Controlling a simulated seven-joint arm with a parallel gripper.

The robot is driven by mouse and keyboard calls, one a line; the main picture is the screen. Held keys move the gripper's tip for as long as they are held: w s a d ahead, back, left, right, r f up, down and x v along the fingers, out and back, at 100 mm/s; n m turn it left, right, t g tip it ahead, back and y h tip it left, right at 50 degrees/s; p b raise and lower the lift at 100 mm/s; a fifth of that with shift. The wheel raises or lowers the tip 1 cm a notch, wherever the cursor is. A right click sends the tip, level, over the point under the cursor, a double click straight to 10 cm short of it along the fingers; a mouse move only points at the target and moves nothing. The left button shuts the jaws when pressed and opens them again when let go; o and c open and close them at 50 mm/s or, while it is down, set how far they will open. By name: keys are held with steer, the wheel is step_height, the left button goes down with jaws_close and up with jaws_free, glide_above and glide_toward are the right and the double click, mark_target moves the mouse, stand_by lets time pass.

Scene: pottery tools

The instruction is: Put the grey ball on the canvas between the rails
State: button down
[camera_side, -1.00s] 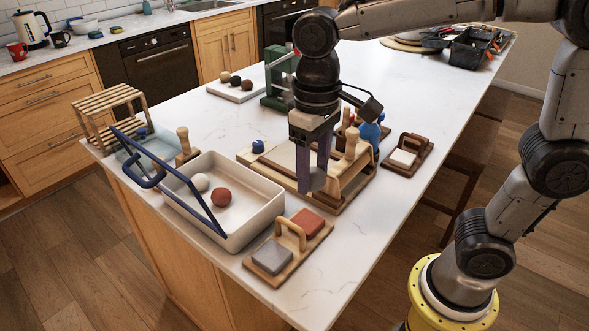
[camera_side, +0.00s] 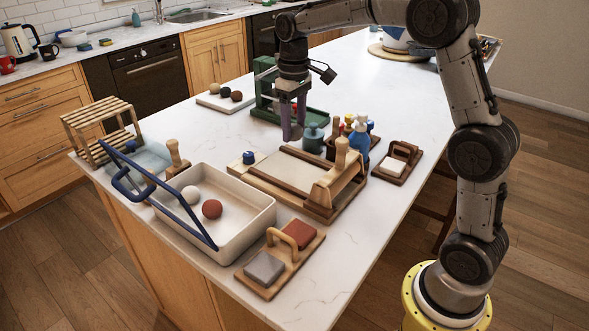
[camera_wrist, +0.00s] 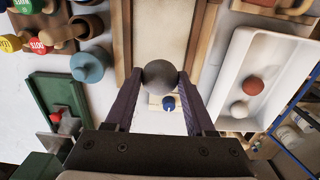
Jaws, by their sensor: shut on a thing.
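My gripper (camera_side: 293,136) is shut on the grey ball (camera_wrist: 160,77), which sits between the fingertips in the wrist view. In the side view the fingers largely hide the ball, near the green frame at the back of the board. The canvas (camera_side: 290,169) is a pale panel on a wooden board, bare where I see it, with wooden rails (camera_side: 273,187) along its long sides. In the wrist view the canvas (camera_wrist: 160,35) lies just beyond the ball. The ball is held up, apart from the canvas.
A white tray (camera_side: 248,213) with a red and a white ball is in front.

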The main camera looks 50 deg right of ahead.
mark_target(294, 172)
step_height(294, 172, down, 10)
steer(key=shift+r, duration=0.2)
steer(key=shift+f, duration=0.1)
stand_by(0.3)
steer(key=shift+c, duration=1.2)
jaws_free()
